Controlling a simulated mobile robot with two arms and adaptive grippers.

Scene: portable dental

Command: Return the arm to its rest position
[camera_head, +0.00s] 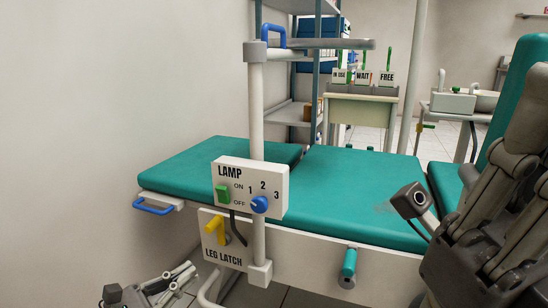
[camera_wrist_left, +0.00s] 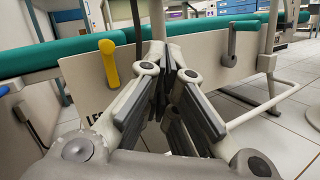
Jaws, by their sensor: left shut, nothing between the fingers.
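My left gripper (camera_head: 188,270) is low at the left in the head view, below the leg latch panel. In the left wrist view its fingers (camera_wrist_left: 168,55) are together with nothing between them. The front side of the teal-padded dental chair (camera_wrist_left: 215,55) is beyond the fingertips. My right arm (camera_head: 480,220) rises large and close at the right edge of the head view. Its gripper is partly cut off, and I cannot tell how its fingers stand.
A lamp panel (camera_head: 238,188) with a green switch and blue knob is on a white post. Below is the yellow leg latch lever (camera_head: 213,231), also in the left wrist view (camera_wrist_left: 109,62). A blue handle (camera_head: 153,206) and a teal handle (camera_head: 348,264) stick out from the chair.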

